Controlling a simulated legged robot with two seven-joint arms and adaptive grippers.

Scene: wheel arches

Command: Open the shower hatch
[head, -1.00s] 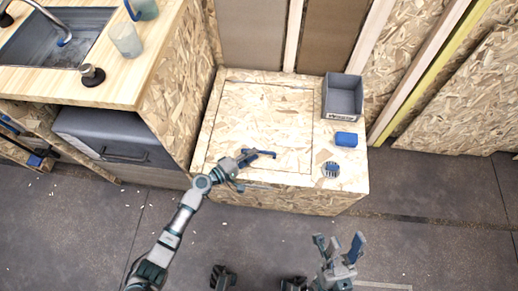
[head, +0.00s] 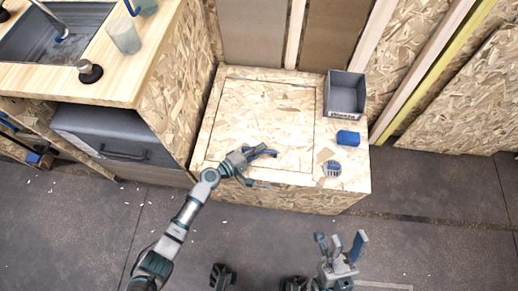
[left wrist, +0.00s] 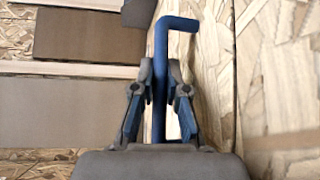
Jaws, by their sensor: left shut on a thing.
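The shower hatch (head: 262,113) is a square chipboard lid in the top of a low chipboard box. Its outline shows as a thin dark seam, and it looks flat in the box top. My right gripper (head: 340,243) is open and empty above the floor, in front of the box.
A grey open bin (head: 345,94), a blue block (head: 348,138) and a small blue-and-white round item (head: 333,168) are on the box's right side. A wooden counter with a sink (head: 65,40) stands at the left. The dark floor in front is mostly clear.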

